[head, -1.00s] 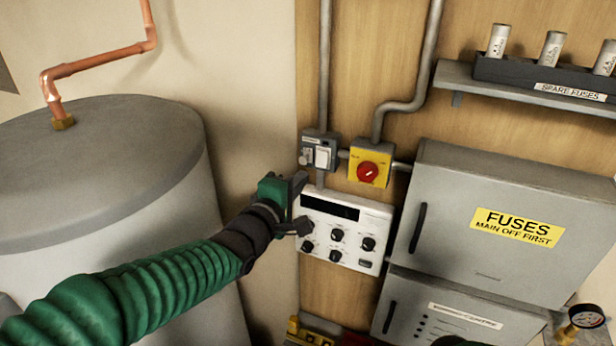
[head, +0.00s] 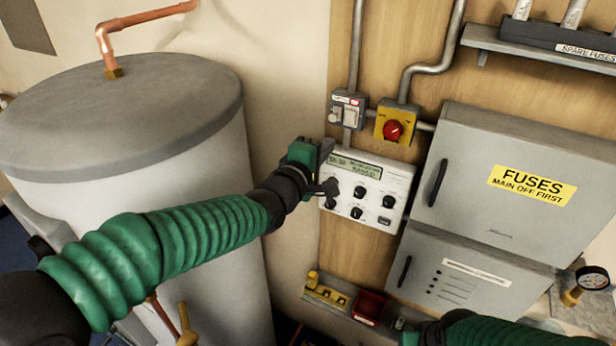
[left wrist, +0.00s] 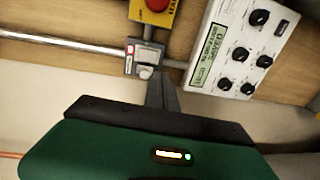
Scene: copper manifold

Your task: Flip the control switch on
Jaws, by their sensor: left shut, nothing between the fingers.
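The control switch is a small grey box (head: 348,108) with a white rocker, on the wooden board left of the yellow isolator. A small red mark shows at its top right; it also shows in the left wrist view (left wrist: 143,58). My left gripper (head: 328,170) is shut and empty, just below and left of the switch. In the wrist view the shut fingers (left wrist: 161,92) point toward the switch, overlapping its lower edge; I cannot tell if they touch. The white control panel (head: 366,190) has a lit green display. My right gripper (head: 408,336) is barely visible at the bottom edge.
A yellow isolator with a red knob (head: 393,129) sits right of the switch. Grey fuse cabinets (head: 470,170) stand farther right. A large grey tank (head: 190,150) is behind my left arm. A red bin (head: 369,307) and yellow rack (head: 326,293) are below.

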